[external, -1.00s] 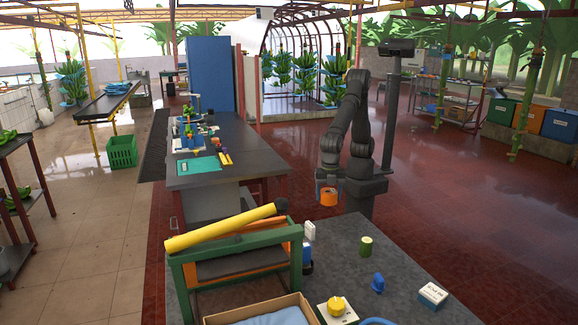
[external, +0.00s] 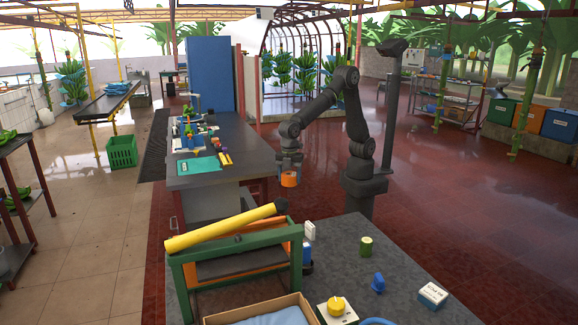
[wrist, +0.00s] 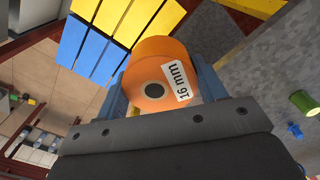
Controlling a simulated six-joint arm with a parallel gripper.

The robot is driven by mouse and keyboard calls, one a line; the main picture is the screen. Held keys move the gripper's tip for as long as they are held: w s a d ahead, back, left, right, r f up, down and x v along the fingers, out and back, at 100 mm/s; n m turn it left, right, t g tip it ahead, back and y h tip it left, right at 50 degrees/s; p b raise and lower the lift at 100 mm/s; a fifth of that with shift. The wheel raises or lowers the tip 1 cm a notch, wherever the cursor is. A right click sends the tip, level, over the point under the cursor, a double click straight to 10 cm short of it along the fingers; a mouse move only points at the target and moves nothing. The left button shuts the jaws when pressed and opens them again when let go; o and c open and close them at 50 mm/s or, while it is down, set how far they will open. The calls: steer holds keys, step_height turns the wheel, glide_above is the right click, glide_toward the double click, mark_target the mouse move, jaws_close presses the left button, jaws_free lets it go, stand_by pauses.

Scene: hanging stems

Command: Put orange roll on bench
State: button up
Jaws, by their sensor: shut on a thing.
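The orange roll (external: 289,179) is held by my gripper (external: 289,174), in the air near the right side of the dark-topped bench (external: 232,150). In the wrist view the roll (wrist: 158,75) sits between the two blue fingers of my gripper (wrist: 158,88), with a white "16 mm" label toward the camera. The bench holds a teal mat (external: 199,165), yellow strips and several small tools. The roll is apart from the bench top.
A nearer grey table (external: 400,265) carries a green frame with a yellow tube (external: 220,228), a green cylinder (external: 366,246), a blue piece (external: 378,283) and a white box (external: 433,294). The near right part of the bench top looks clear.

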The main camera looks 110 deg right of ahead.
steer(key=w+d+m, duration=0.1)
steer(key=d+m, duration=0.5)
steer(key=d, duration=2.3)
steer(key=s+d+m, duration=0.3)
steer(key=s+d, duration=0.5)
steer(key=d, duration=0.5)
steer(key=s+d+m, duration=0.4)
steer(key=s+d, duration=0.4)
steer(key=d, duration=0.6)
glide_above(267, 164)
steer(key=f, duration=0.6)
steer(key=shift+w+a+f, duration=0.15)
steer(key=shift+a+f, duration=0.15)
steer(key=shift+f, duration=2.1)
steer(key=shift+f, duration=0.1)
